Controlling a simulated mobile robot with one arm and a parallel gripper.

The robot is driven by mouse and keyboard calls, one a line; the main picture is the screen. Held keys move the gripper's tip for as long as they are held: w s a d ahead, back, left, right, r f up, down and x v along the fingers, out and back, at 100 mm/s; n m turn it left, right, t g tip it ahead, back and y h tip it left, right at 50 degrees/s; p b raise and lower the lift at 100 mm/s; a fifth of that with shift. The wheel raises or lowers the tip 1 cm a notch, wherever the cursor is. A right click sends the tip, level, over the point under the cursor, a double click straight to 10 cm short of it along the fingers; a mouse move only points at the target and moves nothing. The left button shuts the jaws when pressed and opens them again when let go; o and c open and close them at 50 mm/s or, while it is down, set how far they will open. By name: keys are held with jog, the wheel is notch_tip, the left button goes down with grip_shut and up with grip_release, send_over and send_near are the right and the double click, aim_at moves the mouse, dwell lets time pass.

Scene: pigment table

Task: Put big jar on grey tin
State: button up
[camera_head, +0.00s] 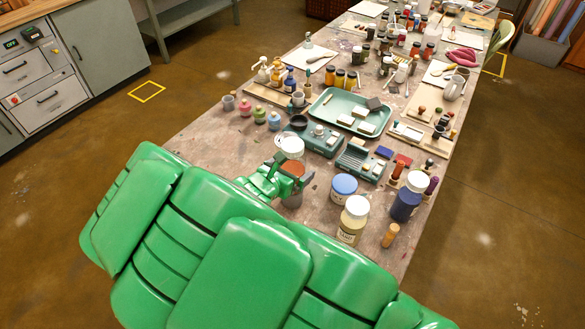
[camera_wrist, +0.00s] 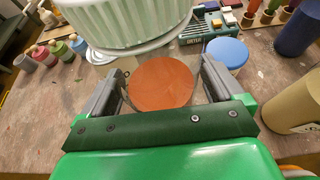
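The big jar (camera_head: 292,147) has a white ribbed cap, a clear neck and an orange-brown filling. In the wrist view its cap (camera_wrist: 130,22) looms at the top, and the orange filling (camera_wrist: 160,82) shows between the fingers. My gripper (camera_head: 281,181) appears shut on the jar's sides; in the wrist view both fingers (camera_wrist: 162,88) lie close against it.
A blue-lidded jar (camera_head: 343,187), a cream jar (camera_head: 353,222) and a white-capped blue jar (camera_head: 408,197) stand to the right. Teal scales (camera_head: 318,142) stand behind, with a green tray (camera_head: 340,97) farther back. Bare table (camera_head: 215,140) lies to the left.

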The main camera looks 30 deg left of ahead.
aim_at(293, 167)
jog(key=shift+o, duration=0.2)
jog(key=shift+s+r, duration=0.15)
jog(key=shift+r, duration=0.05)
jog(key=v, duration=0.3)
jog(key=shift+s+r, duration=0.15)
jog(key=shift+s, duration=0.15)
dwell(0.3)
